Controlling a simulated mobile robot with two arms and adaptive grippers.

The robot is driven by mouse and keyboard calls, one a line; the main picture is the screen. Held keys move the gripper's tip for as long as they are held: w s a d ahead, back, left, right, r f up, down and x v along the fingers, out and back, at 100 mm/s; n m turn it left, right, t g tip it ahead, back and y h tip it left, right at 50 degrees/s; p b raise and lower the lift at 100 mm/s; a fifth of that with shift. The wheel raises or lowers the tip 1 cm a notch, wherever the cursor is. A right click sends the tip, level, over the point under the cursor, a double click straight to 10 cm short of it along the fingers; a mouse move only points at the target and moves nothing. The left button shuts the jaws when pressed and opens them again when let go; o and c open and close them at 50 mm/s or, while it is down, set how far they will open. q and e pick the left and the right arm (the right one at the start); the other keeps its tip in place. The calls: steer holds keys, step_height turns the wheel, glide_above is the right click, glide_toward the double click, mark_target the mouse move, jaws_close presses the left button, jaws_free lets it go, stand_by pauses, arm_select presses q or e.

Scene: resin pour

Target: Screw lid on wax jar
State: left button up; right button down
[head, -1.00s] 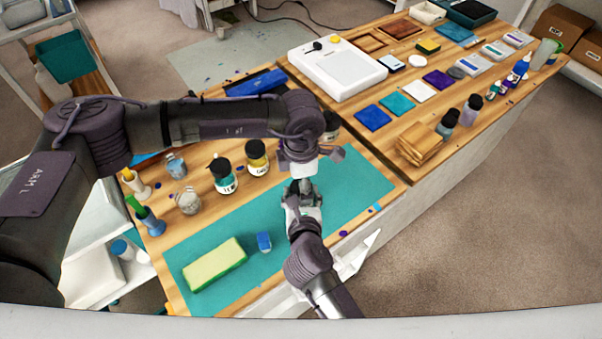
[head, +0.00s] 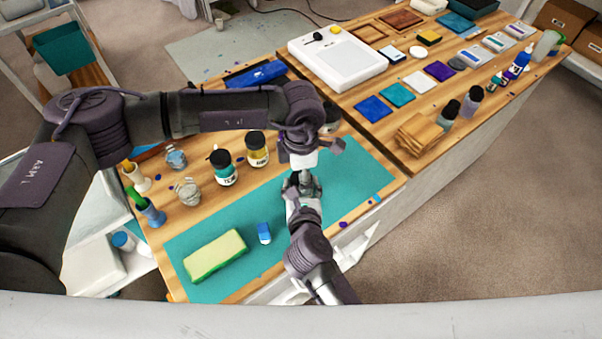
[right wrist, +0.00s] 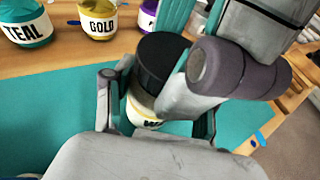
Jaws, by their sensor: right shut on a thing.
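The wax jar (right wrist: 143,112) is pale cream with a partly hidden label, and my right gripper (right wrist: 155,105) is shut around its body over the teal mat (head: 345,190). A black lid (right wrist: 160,62) is at the top of the jar; whether it is fully seated cannot be told. My left gripper (right wrist: 188,62) comes down from above, its teal-padded fingers close around the lid. One of its fingers hides the lid's right side, so its grip is unclear.
The teal jar (head: 223,168) and gold jar (head: 257,149) stand behind the mat, and a purple jar (right wrist: 147,17) is near them. Free mat lies to the right.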

arm_select(q)
steer(key=shift+o, duration=1)
steer(key=shift+r, duration=0.15)
step_height(320, 180, up, 12)
arm_select(e)
steer(key=shift+c, duration=1.4)
jaws_free()
steer(key=shift+s, duration=0.1)
steer(key=v, duration=1.1)
steer(key=shift+s+r, duration=0.15)
steer(key=shift+s, duration=0.25)
arm_select(q)
steer(key=shift+f, duration=0.2)
